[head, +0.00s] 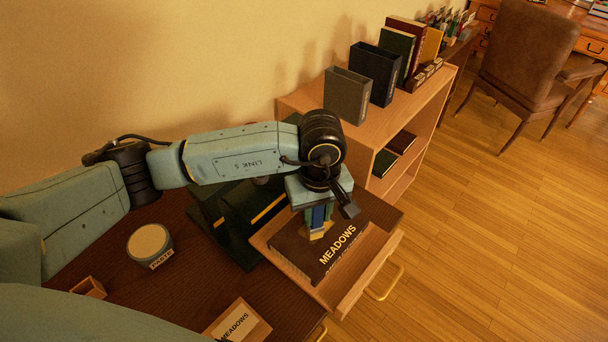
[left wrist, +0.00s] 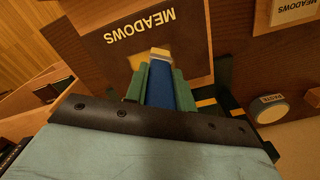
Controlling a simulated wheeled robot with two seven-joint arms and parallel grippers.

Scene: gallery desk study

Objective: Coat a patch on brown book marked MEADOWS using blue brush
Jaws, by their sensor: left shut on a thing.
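The brown book marked MEADOWS (head: 297,255) lies flat on a pulled-out wooden drawer or shelf (head: 350,297). It also shows in the left wrist view (left wrist: 190,58). My left gripper (head: 319,212) is above the book, pointing down, shut on the blue brush (left wrist: 158,88). The brush's pale bristle end is down at the cover; I cannot tell whether it touches. A tan-yellow patch (left wrist: 137,61) shows on the cover beside the bristles. In the head view my gripper partly hides the brush and patch. My right gripper is not in view.
A round pot labelled PASTE (head: 150,243) stands on the dark desk. A MEADOWS card on a block (head: 238,322) and a small wooden box (head: 89,287) are near the front. Dark green stands (head: 238,225) are left of the book. A bookcase (head: 330,120) stands behind.

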